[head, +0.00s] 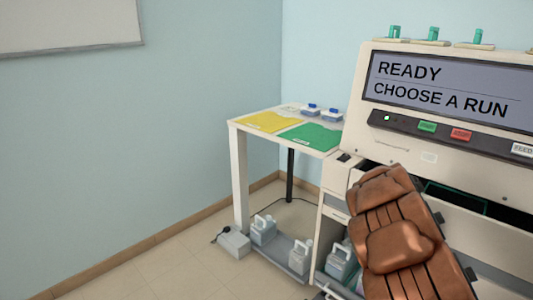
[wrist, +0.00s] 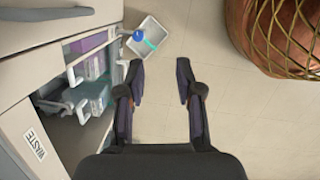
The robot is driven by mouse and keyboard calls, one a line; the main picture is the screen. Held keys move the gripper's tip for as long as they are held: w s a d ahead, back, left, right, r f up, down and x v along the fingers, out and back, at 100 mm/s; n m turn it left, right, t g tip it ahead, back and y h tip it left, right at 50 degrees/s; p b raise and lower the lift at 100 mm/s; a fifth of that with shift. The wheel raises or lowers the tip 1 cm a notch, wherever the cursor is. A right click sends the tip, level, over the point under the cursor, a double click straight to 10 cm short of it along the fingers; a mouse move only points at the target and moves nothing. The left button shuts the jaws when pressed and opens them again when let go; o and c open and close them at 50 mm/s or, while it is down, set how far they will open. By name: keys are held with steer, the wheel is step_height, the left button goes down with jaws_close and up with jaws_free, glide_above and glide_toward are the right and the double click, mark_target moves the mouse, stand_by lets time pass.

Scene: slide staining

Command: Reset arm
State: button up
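My gripper (wrist: 160,82) shows in the wrist view, pointing down over the pale tiled floor. Its two dark fingers are apart, with bare floor between them and nothing held. In the head view, a copper-brown padded part of my arm stands in front of the staining machine (head: 440,145), and the gripper's fingers cannot be made out there. The machine's screen (head: 440,85) reads "READY CHOOSE A RUN". A green button (head: 427,126) and a red button (head: 461,134) sit below it.
A white side table (head: 236,128) holds a yellow mat (head: 270,122), a green mat (head: 312,137) and small blue-topped boxes (head: 312,109). Jugs (head: 263,229) stand below.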

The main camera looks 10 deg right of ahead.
steer(key=s+a+r+m+p, duration=0.2)
steer(key=a+r+p, duration=0.3)
steer(key=r, duration=0.4)
steer(key=s+a+r+m+y+p, duration=0.1)
steer(key=s+a+r+m+p, duration=0.15)
steer(key=a+r, duration=0.5)
steer(key=s+a+r+m+p, duration=0.1)
steer(key=s+a+r+p, duration=0.3)
steer(key=r, duration=0.6)
steer(key=s+a+r+m+y+p, duration=0.1)
steer(key=s+a+r+m+p, duration=0.2)
steer(key=s+a+r+p, duration=0.9)
steer(key=s+a+r, duration=0.1)
steer(key=s+r, duration=0.2)
steer(key=r, duration=0.1)
steer(key=shift+a+g, duration=0.3)
steer(key=shift+s+d+r+m, duration=0.1)
steer(key=shift+m, duration=0.15)
